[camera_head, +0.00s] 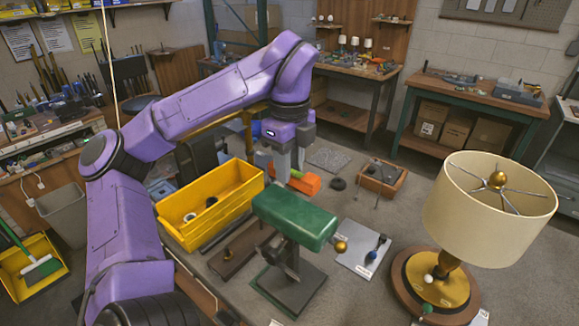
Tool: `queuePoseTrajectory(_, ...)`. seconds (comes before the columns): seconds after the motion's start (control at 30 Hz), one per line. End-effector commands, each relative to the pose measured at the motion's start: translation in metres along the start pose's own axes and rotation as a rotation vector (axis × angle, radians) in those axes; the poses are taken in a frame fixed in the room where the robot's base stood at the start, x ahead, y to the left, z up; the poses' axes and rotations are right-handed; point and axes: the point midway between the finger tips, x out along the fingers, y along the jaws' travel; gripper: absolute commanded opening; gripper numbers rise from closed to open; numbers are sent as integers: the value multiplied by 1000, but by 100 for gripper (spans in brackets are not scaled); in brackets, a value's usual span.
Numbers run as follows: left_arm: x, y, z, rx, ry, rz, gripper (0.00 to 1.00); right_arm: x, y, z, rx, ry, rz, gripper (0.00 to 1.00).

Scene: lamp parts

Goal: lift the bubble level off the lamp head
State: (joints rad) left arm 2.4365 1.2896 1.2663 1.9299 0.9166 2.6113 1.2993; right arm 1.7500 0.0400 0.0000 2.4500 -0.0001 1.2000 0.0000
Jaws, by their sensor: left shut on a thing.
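The bubble level is a small orange bar (309,185) with a green part near its middle. My left gripper (289,169) points down and is shut on it; the fingers partly hide it. The lamp head (295,212) is a long green block on a dark stand with a square green base (287,288). In the picture the level shows just beyond the head's far edge. I cannot tell from this one view how large the gap between them is. My right gripper is not in view.
A yellow bin (209,206) with small parts stands left of the lamp head. A grey plate (362,251) with small parts lies right of it. A table lamp with a cream shade (480,222) stands farther right. A brown tray (380,178) sits behind.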

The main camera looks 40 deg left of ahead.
Motion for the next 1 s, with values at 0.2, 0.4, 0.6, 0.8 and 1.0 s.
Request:
queuePoseTrajectory(0.2,-12,0,0,1,0,0,0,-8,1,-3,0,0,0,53)
queuePoseTrajectory(0.4,-12,0,0,1,0,0,0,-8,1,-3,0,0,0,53)
queuePoseTrajectory(0.6,-28,0,0,2,-1,-1,0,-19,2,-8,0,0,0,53)
queuePoseTrajectory(0.8,-48,0,0,0,0,-2,0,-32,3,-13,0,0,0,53)
queuePoseTrajectory(1.0,-52,0,0,0,0,0,0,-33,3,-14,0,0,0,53)
